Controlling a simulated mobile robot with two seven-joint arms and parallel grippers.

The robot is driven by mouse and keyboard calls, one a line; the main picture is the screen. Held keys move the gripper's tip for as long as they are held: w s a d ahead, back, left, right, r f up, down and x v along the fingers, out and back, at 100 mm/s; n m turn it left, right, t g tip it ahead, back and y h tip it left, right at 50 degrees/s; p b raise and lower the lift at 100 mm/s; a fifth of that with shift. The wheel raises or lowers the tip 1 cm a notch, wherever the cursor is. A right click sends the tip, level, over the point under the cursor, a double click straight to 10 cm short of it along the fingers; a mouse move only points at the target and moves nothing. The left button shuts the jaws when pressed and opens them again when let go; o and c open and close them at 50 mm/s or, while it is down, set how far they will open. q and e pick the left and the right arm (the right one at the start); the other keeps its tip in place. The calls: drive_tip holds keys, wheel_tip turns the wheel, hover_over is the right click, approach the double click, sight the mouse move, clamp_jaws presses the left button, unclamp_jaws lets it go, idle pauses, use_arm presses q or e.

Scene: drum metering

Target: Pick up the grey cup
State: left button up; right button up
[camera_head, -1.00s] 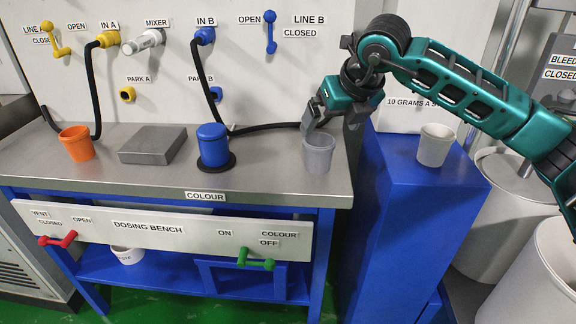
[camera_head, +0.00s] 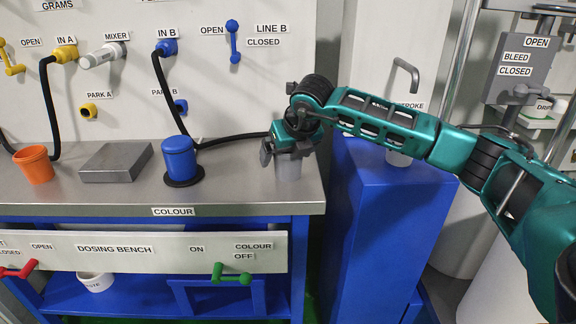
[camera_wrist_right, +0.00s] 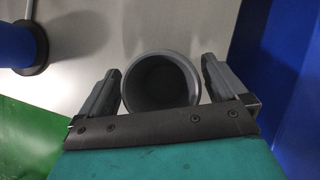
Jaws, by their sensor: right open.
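The grey cup (camera_head: 289,168) stands upright near the right end of the steel bench top. My right gripper (camera_head: 287,156) is over it and hides its upper part in the head view. In the right wrist view the grey cup (camera_wrist_right: 160,82) shows its open, dark mouth between the two fingers of my right gripper (camera_wrist_right: 162,88). The fingers are open, one on each side of the cup, with a narrow gap on each side. The cup looks empty, though its inside is dark. My left gripper is in no view.
A black hose (camera_head: 232,138) runs behind the gripper. A blue pedestal (camera_head: 385,220) stands right of the bench.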

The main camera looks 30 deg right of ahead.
drive_tip(key=shift+w+f, duration=0.2)
drive_tip(key=shift+f, duration=0.2)
drive_tip(key=c, duration=1.1)
